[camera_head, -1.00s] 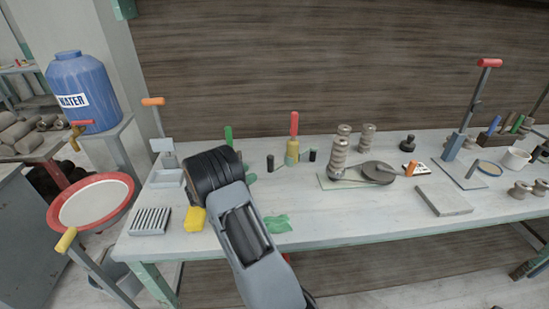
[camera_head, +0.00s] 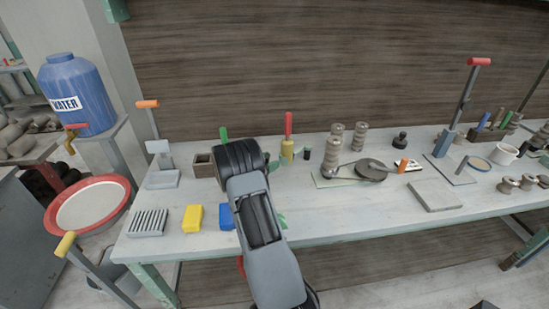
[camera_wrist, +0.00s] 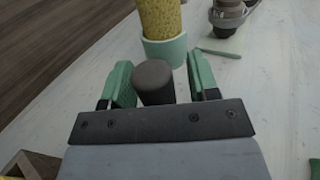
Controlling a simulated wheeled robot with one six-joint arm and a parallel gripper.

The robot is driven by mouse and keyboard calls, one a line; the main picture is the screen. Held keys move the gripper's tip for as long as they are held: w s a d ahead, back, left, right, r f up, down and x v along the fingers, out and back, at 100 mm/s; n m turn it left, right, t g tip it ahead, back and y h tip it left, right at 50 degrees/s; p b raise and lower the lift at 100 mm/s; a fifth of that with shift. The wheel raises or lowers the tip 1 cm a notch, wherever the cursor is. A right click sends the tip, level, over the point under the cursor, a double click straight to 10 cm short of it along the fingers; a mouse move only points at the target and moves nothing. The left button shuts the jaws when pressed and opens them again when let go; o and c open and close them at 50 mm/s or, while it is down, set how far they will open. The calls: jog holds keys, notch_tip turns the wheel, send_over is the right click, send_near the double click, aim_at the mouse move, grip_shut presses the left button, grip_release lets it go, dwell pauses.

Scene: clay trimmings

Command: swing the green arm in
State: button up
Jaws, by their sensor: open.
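A green upright handle (camera_head: 223,134) stands at the back left of the bench, behind my gripper. It is the only green arm-like piece I make out, and its lower part is hidden. My gripper (camera_head: 273,162) is low over the bench, its tips mostly hidden by its dark body. In the wrist view its two green-padded fingers (camera_wrist: 157,82) are open, one either side of a short dark post (camera_wrist: 153,78). I cannot tell whether they touch it. A yellow speckled piece in a pale green cup (camera_wrist: 163,50) stands just beyond; it has a red handle (camera_head: 288,125) in the head view.
A second dark post (camera_head: 307,155) stands right of the yellow piece. Stacked grey-brown rolls (camera_head: 333,152) and a round dark plate (camera_head: 370,171) are further right. A small wooden box (camera_head: 202,165), a yellow block (camera_head: 193,218) and a blue block (camera_head: 227,217) are left.

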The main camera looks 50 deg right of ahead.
jog(key=shift+c, duration=0.5)
grip_shut()
